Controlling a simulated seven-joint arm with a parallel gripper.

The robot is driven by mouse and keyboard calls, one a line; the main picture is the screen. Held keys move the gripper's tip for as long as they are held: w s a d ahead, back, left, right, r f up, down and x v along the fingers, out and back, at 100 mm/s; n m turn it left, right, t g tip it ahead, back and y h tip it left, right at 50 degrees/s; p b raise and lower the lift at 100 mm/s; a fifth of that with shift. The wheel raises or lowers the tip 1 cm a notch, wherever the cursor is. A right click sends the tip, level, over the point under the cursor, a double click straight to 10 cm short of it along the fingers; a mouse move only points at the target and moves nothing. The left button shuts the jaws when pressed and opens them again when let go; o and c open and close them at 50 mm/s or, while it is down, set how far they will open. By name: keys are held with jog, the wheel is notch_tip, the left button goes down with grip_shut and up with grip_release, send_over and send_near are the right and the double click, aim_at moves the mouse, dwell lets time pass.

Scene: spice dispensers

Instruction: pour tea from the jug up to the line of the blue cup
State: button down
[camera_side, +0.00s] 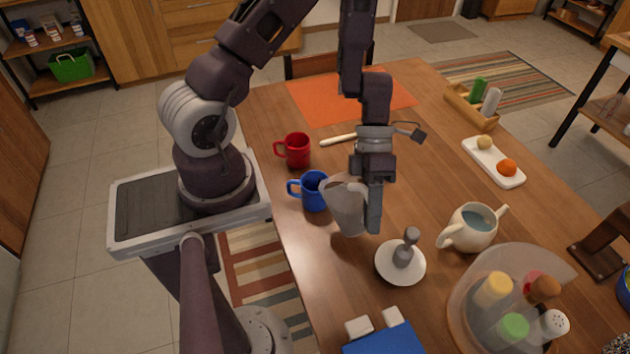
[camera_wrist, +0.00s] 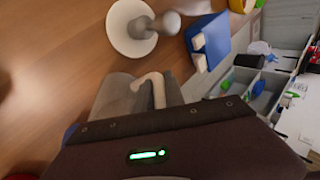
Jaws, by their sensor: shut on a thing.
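The blue cup (camera_side: 314,192) stands on the wooden table with its handle to the left. My gripper (camera_side: 372,208) is shut on a translucent grey jug (camera_side: 346,210) just right of the blue cup. The jug is tilted toward the cup, its rim close to the cup's rim. In the wrist view the jug's pale handle (camera_wrist: 152,88) shows between the fingers of my gripper (camera_wrist: 142,95). The cup's line, the tea level and any stream cannot be made out.
A red mug (camera_side: 296,150) stands behind the blue cup. A white saucer (camera_side: 388,268) with a grey knobbed object is in front of my gripper. A cream pot (camera_side: 470,230), a clear round spice holder (camera_side: 562,276) and a white tray (camera_side: 480,154) stand to the right.

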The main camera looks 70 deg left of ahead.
jog(key=shift+s+a+r+m+t+h, duration=0.15)
jog(key=shift+a+r+h, duration=0.15)
jog(key=shift+r+h, duration=0.3)
jog(key=shift+s+a+r+m+t+h, duration=0.15)
jog(key=shift+a+r+h, duration=0.2)
jog(key=shift+r, duration=0.45)
dwell(2.7)
jog(key=f+y, duration=0.1)
jog(key=d+f, duration=0.1)
jog(key=d+f+y, duration=0.1)
jog(key=f, duration=0.1)
jog(key=shift+w+n+g+y, duration=0.35)
jog(key=shift+w+n+g, duration=0.05)
jog(key=d+y, duration=0.1)
jog(key=w+d+f+y, duration=0.1)
jog(key=shift+d+f+g+y, duration=0.15)
jog(key=shift+d+g+y, duration=0.15)
jog(key=shift+g, duration=0.1)
notch_tip(320, 180, up, 11)
jog(key=d+n+g+y, duration=0.1)
jog(key=y, duration=0.2)
jog(key=shift+w+d+f+y, duration=0.2)
jog(key=shift+w+d+y, duration=0.1)
jog(key=shift+y, duration=0.1)
